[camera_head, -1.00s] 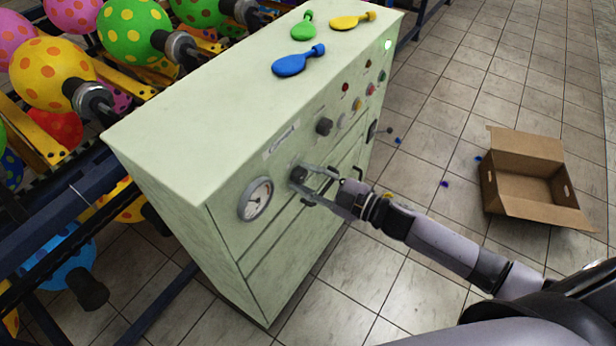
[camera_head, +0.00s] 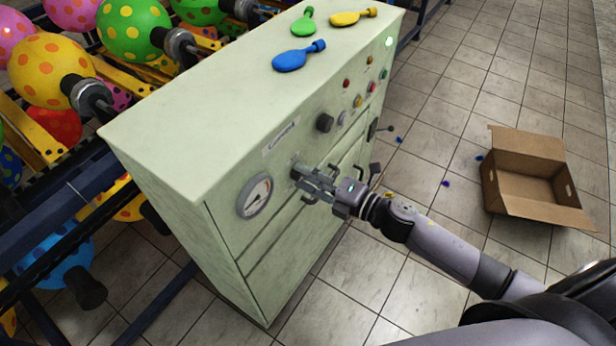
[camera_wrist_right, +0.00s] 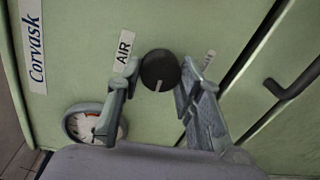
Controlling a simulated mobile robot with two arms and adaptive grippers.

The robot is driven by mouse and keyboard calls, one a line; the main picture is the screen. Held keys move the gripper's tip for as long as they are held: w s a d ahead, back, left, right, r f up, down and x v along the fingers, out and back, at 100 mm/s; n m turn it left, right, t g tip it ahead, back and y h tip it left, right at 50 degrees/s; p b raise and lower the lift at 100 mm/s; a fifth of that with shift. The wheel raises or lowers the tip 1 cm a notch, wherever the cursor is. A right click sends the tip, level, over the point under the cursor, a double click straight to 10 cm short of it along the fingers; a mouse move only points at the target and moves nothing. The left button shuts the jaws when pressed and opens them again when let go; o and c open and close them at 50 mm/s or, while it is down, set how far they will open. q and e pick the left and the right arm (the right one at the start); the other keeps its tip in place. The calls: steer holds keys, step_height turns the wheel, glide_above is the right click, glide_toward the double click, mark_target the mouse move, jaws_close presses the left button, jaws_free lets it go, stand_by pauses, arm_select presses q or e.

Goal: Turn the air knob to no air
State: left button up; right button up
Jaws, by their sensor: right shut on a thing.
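The air knob (camera_wrist_right: 160,68) is a dark round knob on the front of a pale green cabinet (camera_head: 225,120). A white mark on it points towards the bottom of the wrist view, between the labels. The "AIR" label (camera_wrist_right: 124,50) is on its left; a smaller label (camera_wrist_right: 208,60) on its right is too blurred to read. My right gripper (camera_wrist_right: 159,75) is shut on the knob, one finger on each side. In the head view my right gripper (camera_head: 299,174) reaches the panel from the right and mostly hides the knob. My left gripper is not in view.
A pressure gauge (camera_head: 255,195) is left of the knob. Another black knob (camera_head: 324,122) and several coloured buttons are further along the panel. An open cardboard box (camera_head: 530,180) stands on the floor.

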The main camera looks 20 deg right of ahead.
steer(key=n+b, duration=0.1)
steer(key=n, duration=0.2)
steer(key=shift+f, duration=0.15)
steer(key=shift+n+b, duration=0.7)
steer(key=shift+n, duration=1.2)
steer(key=o, duration=1.2)
steer(key=shift+c, duration=0.2)
steer(key=shift+s, duration=0.15)
steer(key=v, duration=1.1)
steer(key=shift+s, duration=0.4)
steer(key=shift+d, duration=0.15)
